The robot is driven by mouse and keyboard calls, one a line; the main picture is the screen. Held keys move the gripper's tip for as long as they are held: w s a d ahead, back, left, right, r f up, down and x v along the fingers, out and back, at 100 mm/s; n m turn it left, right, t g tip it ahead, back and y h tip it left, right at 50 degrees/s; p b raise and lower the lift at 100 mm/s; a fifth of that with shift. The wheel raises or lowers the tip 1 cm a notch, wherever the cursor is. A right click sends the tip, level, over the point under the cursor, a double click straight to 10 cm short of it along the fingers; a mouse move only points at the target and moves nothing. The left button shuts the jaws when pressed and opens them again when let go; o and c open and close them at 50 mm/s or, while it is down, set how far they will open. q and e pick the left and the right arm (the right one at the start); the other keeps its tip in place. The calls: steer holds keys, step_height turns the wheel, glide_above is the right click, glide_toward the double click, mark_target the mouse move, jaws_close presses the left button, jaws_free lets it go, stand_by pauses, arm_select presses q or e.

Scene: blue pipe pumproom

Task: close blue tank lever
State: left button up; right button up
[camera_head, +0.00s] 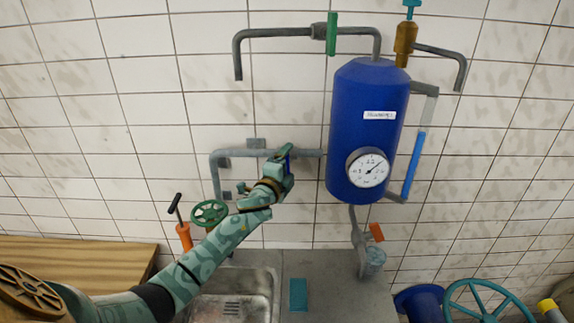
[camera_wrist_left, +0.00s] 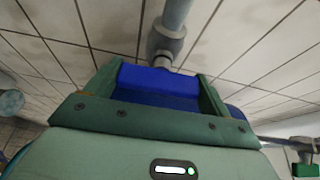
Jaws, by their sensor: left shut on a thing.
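The blue tank (camera_head: 365,120) hangs on the tiled wall, with a white label and a round gauge (camera_head: 367,168). A blue lever (camera_head: 289,158) is on the grey pipe to the left of the tank. My left gripper (camera_head: 284,166) reaches up to this pipe and is shut on the lever. In the left wrist view, the blue lever (camera_wrist_left: 158,78) lies between the two green fingers, just under the grey pipe (camera_wrist_left: 168,38). The gripper hides much of the lever in the head view. My right gripper is not in view.
A green handwheel (camera_head: 209,213) and an orange-bodied tool (camera_head: 184,237) are beside my left arm. A green lever (camera_head: 332,34) is on the upper pipe. A metal sink (camera_head: 262,283) and a wooden surface (camera_head: 75,262) are below. An orange-handled tap (camera_head: 376,232) hangs under the tank.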

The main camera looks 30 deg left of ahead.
arm_select(q)
steer(key=o, duration=0.9)
steer(key=s+d+b, duration=0.1)
steer(key=s+d, duration=0.1)
steer(key=s, duration=1.4)
steer(key=shift+d+f, duration=0.15)
steer(key=shift+d, duration=0.2)
steer(key=shift+f, duration=0.1)
